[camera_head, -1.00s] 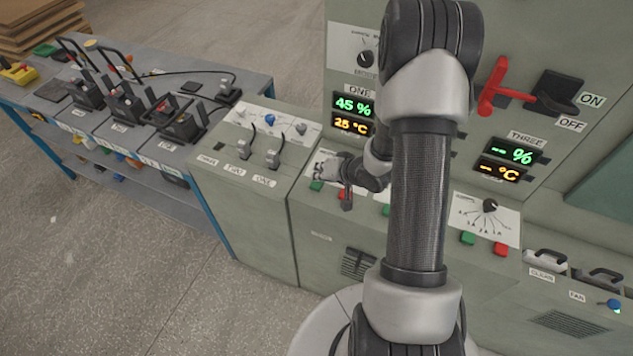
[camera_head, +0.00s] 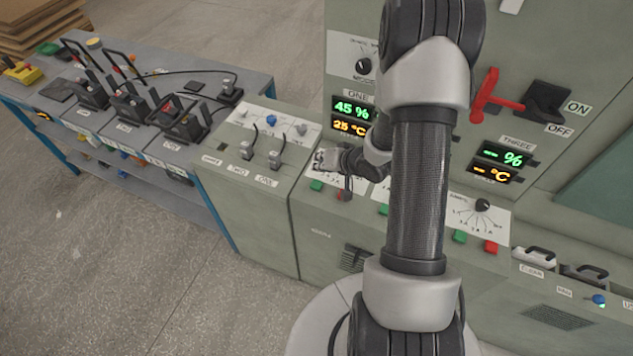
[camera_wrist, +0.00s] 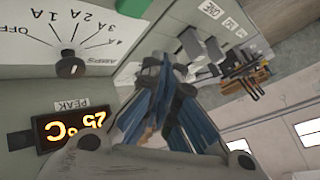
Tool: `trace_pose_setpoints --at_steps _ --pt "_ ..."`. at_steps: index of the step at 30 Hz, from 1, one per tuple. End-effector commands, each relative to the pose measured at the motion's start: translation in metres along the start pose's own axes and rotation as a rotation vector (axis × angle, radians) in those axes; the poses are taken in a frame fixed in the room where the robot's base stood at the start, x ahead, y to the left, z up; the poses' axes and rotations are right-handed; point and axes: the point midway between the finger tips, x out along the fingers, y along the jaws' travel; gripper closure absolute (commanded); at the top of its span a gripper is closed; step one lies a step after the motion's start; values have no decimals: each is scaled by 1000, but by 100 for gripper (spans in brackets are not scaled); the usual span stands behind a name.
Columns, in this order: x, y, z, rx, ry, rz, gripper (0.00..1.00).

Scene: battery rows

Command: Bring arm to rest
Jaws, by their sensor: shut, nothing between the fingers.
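My arm rises through the middle of the head view, in front of the grey-green control cabinet (camera_head: 312,243). It bends back toward the cabinet, and my gripper (camera_head: 347,190) is small and dark there, near the panel under the display marked ONE. The arm's upright link partly hides this panel. In the wrist view my gripper (camera_wrist: 165,85) shows blue-grey fingers close together, with nothing visible between them. An AMPS dial (camera_wrist: 70,67) and an orange 25 °C display (camera_wrist: 68,130) appear upside down to its left. I cannot tell the exact gap to the panel.
A red handle (camera_head: 487,95) and a black ON/OFF switch (camera_head: 546,102) stick out at upper right. Black levers (camera_head: 275,158) stand on the low cabinet at left. A workbench (camera_head: 85,140) carries several battery-like units with cables. Open concrete floor (camera_head: 90,260) lies at lower left.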

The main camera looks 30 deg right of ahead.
Motion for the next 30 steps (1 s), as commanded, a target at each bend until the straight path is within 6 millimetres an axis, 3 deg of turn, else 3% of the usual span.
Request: trace_pose_setpoints --at_steps 16,20,25,30 --pt "0 0 0 -1 1 1 100" --pt "-7 -5 -11 -41 11 35 100" --pt "-42 -27 -45 -181 38 176 100" --pt "-101 -60 -64 -307 42 331 100"
